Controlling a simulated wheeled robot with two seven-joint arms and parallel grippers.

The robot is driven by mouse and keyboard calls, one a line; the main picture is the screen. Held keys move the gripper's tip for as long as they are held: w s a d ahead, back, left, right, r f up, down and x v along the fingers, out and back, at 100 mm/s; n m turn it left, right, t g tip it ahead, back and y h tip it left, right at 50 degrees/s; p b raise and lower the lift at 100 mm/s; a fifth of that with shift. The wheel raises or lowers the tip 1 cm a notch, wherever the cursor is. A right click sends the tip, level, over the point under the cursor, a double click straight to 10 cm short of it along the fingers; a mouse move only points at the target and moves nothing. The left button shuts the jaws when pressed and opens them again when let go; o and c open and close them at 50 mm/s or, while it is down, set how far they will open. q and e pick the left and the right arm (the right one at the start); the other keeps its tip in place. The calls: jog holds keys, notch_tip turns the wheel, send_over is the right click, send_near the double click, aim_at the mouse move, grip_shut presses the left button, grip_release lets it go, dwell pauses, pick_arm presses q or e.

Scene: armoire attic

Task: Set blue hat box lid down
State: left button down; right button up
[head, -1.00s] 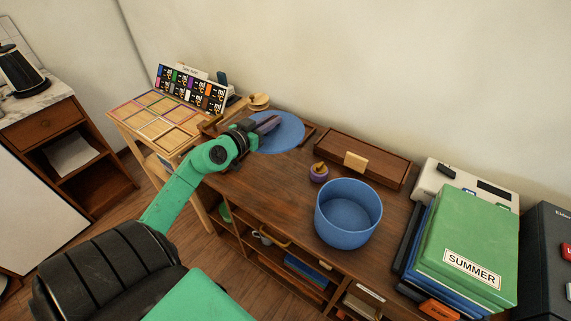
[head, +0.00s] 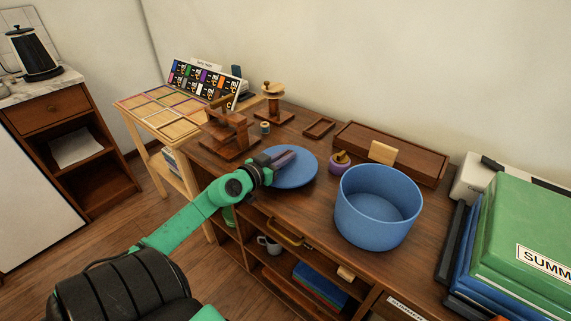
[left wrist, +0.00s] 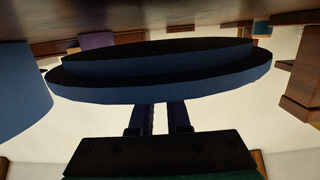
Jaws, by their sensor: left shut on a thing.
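The blue hat box lid (head: 301,172) is a round disc over the desk, left of the open blue hat box (head: 378,212). My left gripper (head: 282,158) is shut on the lid, its fingers over the lid's left part in the head view. In the left wrist view the lid (left wrist: 160,82) lies across the fingertips (left wrist: 160,118), and the hat box (left wrist: 18,95) shows at the left edge. The lid looks low and roughly level; I cannot tell whether it touches the desk. My right gripper is not in view.
On the desk (head: 300,205) stand a wooden press-like stand (head: 228,132), a small wooden tray (head: 319,127), a purple jar (head: 339,165) and a long wooden box (head: 400,152). Green and blue boxes (head: 520,230) fill the right end. The front strip left of the hat box looks clear.

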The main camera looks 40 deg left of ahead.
pick_arm(q)
jog(key=shift+s+d+f, duration=0.1)
jog(key=shift+s+f, duration=0.05)
jog(key=shift+f, duration=0.2)
jog(key=c, duration=1)
grip_release()
jog(key=shift+f+b, duration=0.1)
jog(key=shift+b, duration=0.2)
jog(key=shift+o, duration=0.6)
jog(key=shift+s+f, duration=0.1)
jog(key=shift+f, duration=0.05)
jog(key=shift+r+p, duration=0.4)
jog(key=shift+r, duration=0.2)
jog(key=s, duration=0.3)
jog(key=s+r, duration=0.1)
jog(key=s, duration=0.3)
jog(key=s+r, duration=0.1)
jog(key=s, duration=0.3)
jog(key=shift+s+r, duration=0.1)
jog(key=shift+s, duration=0.15)
